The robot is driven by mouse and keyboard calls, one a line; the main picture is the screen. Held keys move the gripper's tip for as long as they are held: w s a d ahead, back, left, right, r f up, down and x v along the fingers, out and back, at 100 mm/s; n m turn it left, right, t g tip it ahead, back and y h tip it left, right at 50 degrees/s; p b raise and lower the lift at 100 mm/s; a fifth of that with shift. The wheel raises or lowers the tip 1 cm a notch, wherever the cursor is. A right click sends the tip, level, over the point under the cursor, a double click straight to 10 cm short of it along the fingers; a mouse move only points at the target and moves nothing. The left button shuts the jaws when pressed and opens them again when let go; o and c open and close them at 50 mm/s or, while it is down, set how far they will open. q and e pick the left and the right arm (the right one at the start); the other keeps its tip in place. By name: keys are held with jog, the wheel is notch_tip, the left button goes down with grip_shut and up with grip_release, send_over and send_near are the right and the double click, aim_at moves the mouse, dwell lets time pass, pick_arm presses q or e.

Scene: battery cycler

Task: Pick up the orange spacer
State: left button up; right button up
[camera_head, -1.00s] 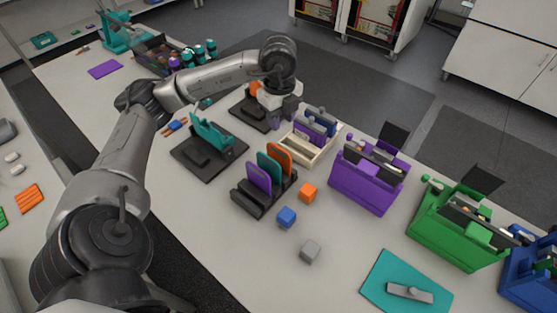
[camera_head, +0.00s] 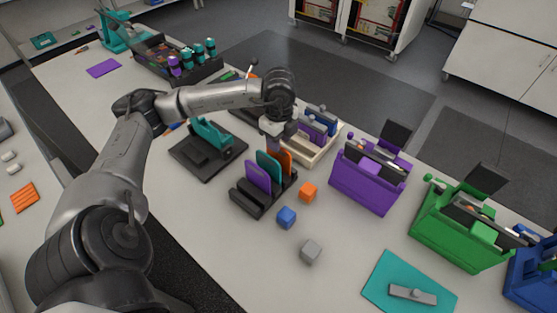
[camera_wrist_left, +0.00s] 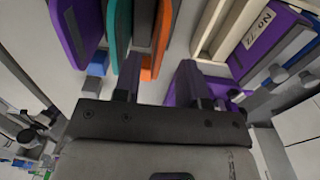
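A black rack (camera_head: 246,199) holds an upright purple plate (camera_head: 257,176), a teal plate (camera_head: 268,165) and an orange plate (camera_head: 287,163). The orange plate is partly hidden behind the teal one and my gripper. My left gripper (camera_head: 274,145) is open above the rack, close to the orange plate. In the left wrist view, the orange plate (camera_wrist_left: 161,38) and teal plate (camera_wrist_left: 118,35) show beyond the fingers (camera_wrist_left: 158,84). The orange plate lies in line with the gap. I cannot tell how deep it reaches. An orange cube (camera_head: 308,192) lies on the table right of the rack. My right gripper is not in view.
A cream tray (camera_head: 311,154) with purple and blue pieces stands behind the rack. A purple box (camera_head: 365,187) stands to the right. Blue (camera_head: 286,217) and grey (camera_head: 310,251) cubes lie in front. A teal holder on a black base (camera_head: 205,157) stands left.

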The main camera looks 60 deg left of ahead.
aim_at(279, 160)
pick_arm(q)
jog(key=shift+d+f+b, duration=0.2)
jog(key=shift+f+b, duration=0.05)
jog(key=shift+f, duration=1.05)
jog(key=shift+d+f+b, duration=0.15)
jog(key=shift+f+b, duration=0.05)
jog(key=shift+f, duration=1.1)
jog(key=shift+c, duration=0.2)
grip_shut()
